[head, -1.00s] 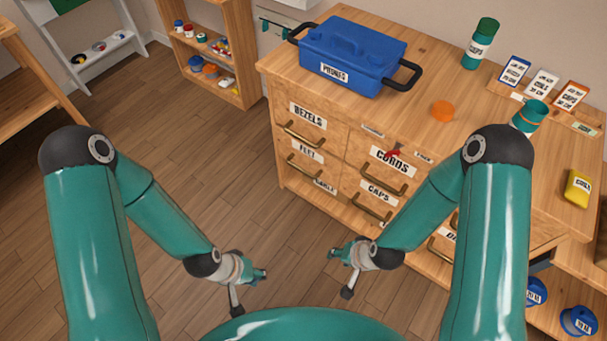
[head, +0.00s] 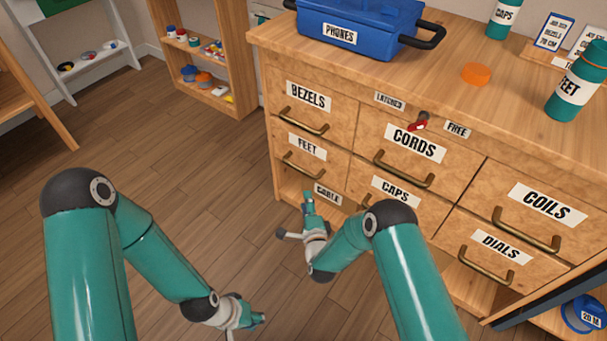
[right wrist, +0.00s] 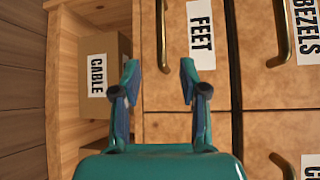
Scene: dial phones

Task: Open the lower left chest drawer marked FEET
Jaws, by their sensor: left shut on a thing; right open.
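The FEET drawer (head: 325,165) is shut at the lower left of the wooden chest, under the BEZELS drawer. Its brass handle (head: 303,168) also shows in the right wrist view (right wrist: 162,38), beyond the fingers and roughly in line with the gap between them. Its label (right wrist: 201,36) lies right of that gap. My right gripper (head: 293,215) is open and empty, in front of and below the handle, not touching it; its spread fingers fill the right wrist view (right wrist: 160,82). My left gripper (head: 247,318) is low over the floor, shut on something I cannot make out.
A red lever (head: 417,122) sits between LATCHED and FREE labels above the CORDS drawer (head: 445,170). A CABLE box (right wrist: 118,72) stands in the open space below the FEET drawer. A blue PHONES case (head: 360,30) is on top. The floor left of the chest is clear.

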